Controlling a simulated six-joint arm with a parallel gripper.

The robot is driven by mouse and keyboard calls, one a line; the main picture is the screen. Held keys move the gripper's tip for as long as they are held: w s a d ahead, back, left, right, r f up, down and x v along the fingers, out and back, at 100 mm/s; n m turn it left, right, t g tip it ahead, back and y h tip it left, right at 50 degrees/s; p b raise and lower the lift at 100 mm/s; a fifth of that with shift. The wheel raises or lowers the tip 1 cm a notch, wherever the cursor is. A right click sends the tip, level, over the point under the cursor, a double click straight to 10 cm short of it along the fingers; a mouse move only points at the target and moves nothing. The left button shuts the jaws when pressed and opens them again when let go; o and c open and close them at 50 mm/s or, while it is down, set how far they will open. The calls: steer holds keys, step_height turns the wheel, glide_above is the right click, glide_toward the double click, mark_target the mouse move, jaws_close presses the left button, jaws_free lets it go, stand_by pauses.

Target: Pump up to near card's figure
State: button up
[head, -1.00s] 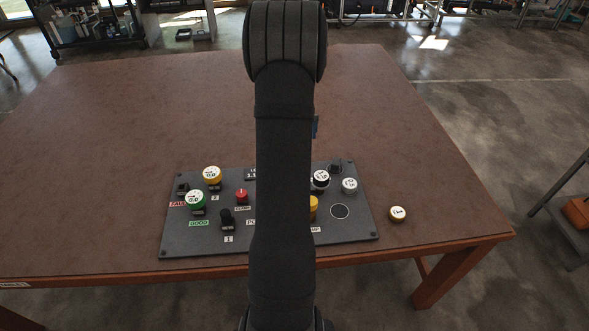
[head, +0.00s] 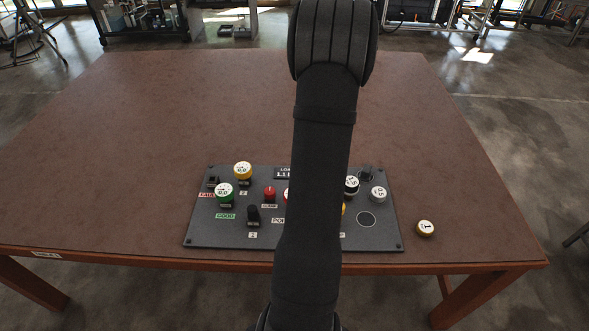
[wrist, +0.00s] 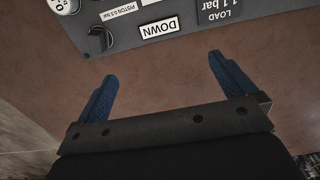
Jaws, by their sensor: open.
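The dark control panel (head: 205,239) lies on the table. A yellow-rimmed gauge (head: 243,170) and a green-rimmed gauge (head: 224,192) seem to read 0.0. A red knob (head: 270,193) and a black lever (head: 253,216) stand nearby. A DOWN label (wrist: 159,29) shows in the wrist view. My gripper (wrist: 162,68) has blue fingers spread apart and empty, over bare tabletop off the panel's edge. My arm hides the panel's middle, including most of a yellow part.
A white-topped dial (head: 351,186) and a grey-white knob (head: 378,194) stand on the panel's right side, near an outlined circle (head: 366,220). A loose round piece (head: 425,228) lies on the table (head: 140,130) right of the panel. The far tabletop is clear.

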stand_by(0.7)
steer(key=shift+s, duration=0.15)
steer(key=c, duration=0.5)
steer(key=s, duration=0.2)
steer(key=s+d, duration=0.1)
steer(key=s, duration=0.5)
steer(key=shift+d+r, duration=0.4)
steer(key=c, duration=1.4)
steer(key=s, duration=1.2)
steer(key=shift+s+d+f, duration=0.2)
steer(key=shift+d+f, duration=0.1)
steer(key=shift+f, duration=0.1)
jaws_close()
steer(key=shift+s+f, duration=0.15)
steer(key=shift+f, duration=3.15)
